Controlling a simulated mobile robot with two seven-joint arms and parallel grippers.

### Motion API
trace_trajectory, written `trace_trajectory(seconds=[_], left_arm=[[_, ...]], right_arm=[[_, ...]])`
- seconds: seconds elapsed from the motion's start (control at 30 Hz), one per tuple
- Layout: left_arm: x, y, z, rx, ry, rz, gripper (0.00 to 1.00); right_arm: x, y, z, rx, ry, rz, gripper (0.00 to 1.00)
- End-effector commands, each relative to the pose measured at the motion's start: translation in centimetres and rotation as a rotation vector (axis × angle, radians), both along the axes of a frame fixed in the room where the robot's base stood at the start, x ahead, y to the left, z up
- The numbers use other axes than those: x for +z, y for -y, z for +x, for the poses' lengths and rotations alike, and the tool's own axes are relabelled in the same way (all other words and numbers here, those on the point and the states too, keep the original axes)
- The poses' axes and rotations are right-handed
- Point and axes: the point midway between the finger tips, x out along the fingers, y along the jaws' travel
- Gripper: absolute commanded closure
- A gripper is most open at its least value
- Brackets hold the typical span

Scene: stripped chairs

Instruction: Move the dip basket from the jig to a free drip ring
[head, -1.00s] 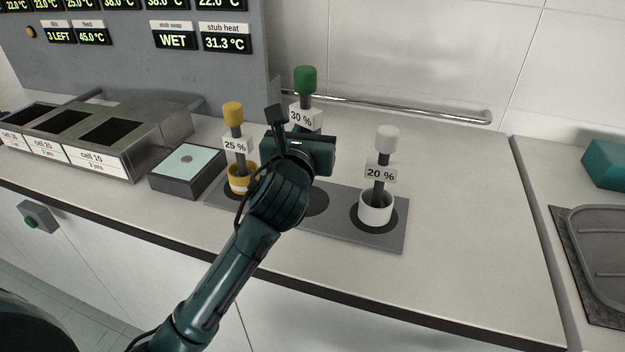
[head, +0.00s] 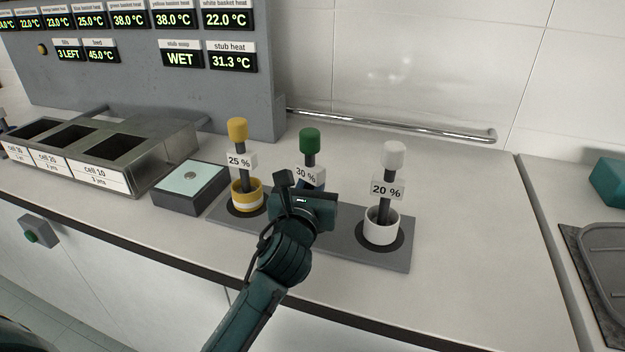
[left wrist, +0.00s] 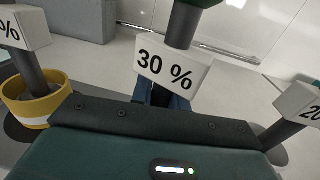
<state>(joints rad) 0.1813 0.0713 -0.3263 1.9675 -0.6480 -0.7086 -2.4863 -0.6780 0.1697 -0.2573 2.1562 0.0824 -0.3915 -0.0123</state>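The green-capped dip basket (head: 309,140) with its "30 %" tag stands upright over the middle of the grey ring plate (head: 345,245). Its cap is about level with its neighbours; its lower part is hidden behind my gripper. My left gripper (head: 314,186) is at its stem just below the tag. In the left wrist view, blue fingers sit close on both sides of the stem (left wrist: 161,96), below the tag (left wrist: 172,68). The yellow basket "25 %" (head: 246,190) stands in the left ring, the white basket "20 %" (head: 381,228) in the right ring. My right gripper is not in view.
A grey box with a pale teal top (head: 190,178) stands left of the plate. A steel unit with labelled cells (head: 150,160) is further left. A display panel (head: 150,90) and a metal rail (head: 400,125) are behind. The counter right of the plate is clear.

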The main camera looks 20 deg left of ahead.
Motion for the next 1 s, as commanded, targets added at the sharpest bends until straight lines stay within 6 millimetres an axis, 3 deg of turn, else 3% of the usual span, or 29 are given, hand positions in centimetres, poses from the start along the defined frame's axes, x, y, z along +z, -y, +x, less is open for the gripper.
trace_trajectory(seconds=[0.23,0.53,0.67,1.0], left_arm=[[0.0,0.0,0.0,0.0,-0.001,-0.001,0.64],[0.5,0.0,0.0,0.0,0.0,-0.003,0.64],[0.2,0.2,-1.8,-0.001,-0.002,0.001,0.64],[0.2,0.9,-9.0,-0.002,-0.003,-0.001,0.64]], right_arm=[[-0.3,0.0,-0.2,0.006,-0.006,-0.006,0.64],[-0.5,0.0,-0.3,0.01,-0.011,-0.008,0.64],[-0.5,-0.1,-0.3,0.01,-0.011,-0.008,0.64],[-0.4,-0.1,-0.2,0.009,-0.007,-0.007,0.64]])
